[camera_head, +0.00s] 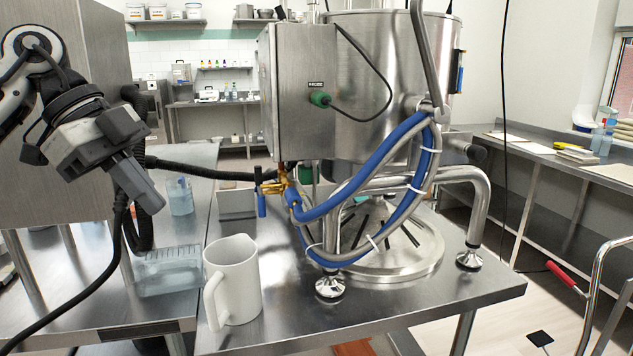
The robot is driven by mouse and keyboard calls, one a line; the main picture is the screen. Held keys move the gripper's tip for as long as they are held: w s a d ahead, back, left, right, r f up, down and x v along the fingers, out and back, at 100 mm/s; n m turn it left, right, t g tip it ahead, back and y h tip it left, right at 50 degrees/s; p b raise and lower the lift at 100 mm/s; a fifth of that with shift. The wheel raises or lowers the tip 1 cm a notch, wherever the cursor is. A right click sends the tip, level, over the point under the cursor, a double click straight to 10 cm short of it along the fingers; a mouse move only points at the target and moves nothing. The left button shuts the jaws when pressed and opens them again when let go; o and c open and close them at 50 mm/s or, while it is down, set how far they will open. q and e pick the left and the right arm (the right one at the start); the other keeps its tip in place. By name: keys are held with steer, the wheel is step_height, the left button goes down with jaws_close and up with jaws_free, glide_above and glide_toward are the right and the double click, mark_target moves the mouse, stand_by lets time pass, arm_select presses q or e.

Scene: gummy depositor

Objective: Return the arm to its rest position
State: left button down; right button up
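My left gripper (146,198) hangs at the left of the head view, above the steel table and pointing down and to the right. Its fingers show as one grey block from this side, so I cannot tell whether they are open or shut. I see nothing held at the fingertips. My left arm (35,75) comes in from the upper left. My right arm and gripper are out of view.
A white pitcher (233,280) stands on the table's front left part, beside a clear plastic container (167,270). The steel depositor (390,60) with blue hoses (365,185) fills the middle. A steel cabinet (60,205) stands behind my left arm.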

arm_select(q)
steer(key=s+d+f+m+h, duration=0.1)
steer(key=d+f+m+h, duration=0.1)
steer(key=d+f+h, duration=0.45)
steer(key=s+d+f+m+h, duration=0.1)
steer(key=d+f+m+h, duration=0.15)
steer(key=d+h, duration=0.7)
steer(key=a+f+n+t+y, duration=0.3)
steer(key=f+n+t+y, duration=0.4)
steer(key=f+n+t, duration=0.3)
steer(key=a+f+n+t+y, duration=0.3)
steer(key=f+n+t+y, duration=0.45)
steer(key=f+n, duration=0.35)
steer(key=s+a+f+g+y, duration=0.2)
steer(key=s+f+g, duration=0.1)
steer(key=s+f, duration=0.5)
steer(key=s+a+f+g+y, duration=0.2)
steer(key=s+f+g+y, duration=0.1)
steer(key=s+f, duration=0.4)
step_height(320, 180, down, 3)
steer(key=shift+s+r+g, duration=0.2)
steer(key=shift+s+g, duration=0.15)
steer(key=shift+g, duration=0.4)
steer(key=shift+a+n, duration=0.1)
steer(key=shift+n, duration=0.15)
